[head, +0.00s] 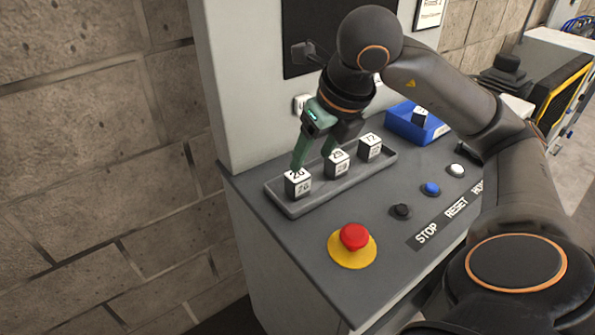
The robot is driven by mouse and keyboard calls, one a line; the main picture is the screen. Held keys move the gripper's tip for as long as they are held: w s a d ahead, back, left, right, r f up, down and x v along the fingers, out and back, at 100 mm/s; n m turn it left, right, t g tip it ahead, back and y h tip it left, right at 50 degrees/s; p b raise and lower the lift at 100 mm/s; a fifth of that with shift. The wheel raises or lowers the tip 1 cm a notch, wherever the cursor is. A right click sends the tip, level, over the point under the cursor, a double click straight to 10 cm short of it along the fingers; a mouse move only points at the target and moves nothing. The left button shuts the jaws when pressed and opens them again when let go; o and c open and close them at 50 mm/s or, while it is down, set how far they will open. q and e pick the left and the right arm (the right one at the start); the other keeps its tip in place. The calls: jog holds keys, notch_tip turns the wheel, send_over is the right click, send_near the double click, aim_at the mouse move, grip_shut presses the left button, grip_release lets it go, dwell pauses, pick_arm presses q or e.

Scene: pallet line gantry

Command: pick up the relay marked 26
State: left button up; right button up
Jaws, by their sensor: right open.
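Three small white-topped relays with dark lower parts stand in a row in a shallow grey tray (333,187). The leftmost relay (297,186) carries a marking that looks like 26, though the print is small. The middle relay (336,165) has a less clear number, and the right relay (369,149) reads 12. My right gripper (313,160) is open and empty, pointing down over the tray. One green finger is just above or behind the leftmost relay's top; the other is near the middle relay. I cannot tell whether either touches. My left gripper is out of view.
A blue bin (408,127) holding another relay (420,116) stands behind the tray. A red emergency button (354,236) on a yellow disc is in front. Black (401,211), blue (431,188) and white (457,170) buttons line the panel. A grey cabinet wall (238,80) rises behind.

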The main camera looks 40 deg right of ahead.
aim_at(300, 176)
jog(key=x, duration=0.4)
jog(key=shift+f, duration=0.25)
jog(key=x, duration=0.5)
jog(key=shift+w+d+b, duration=0.1)
jog(key=shift+w+b, duration=0.25)
jog(key=shift+r, duration=0.1)
grip_shut()
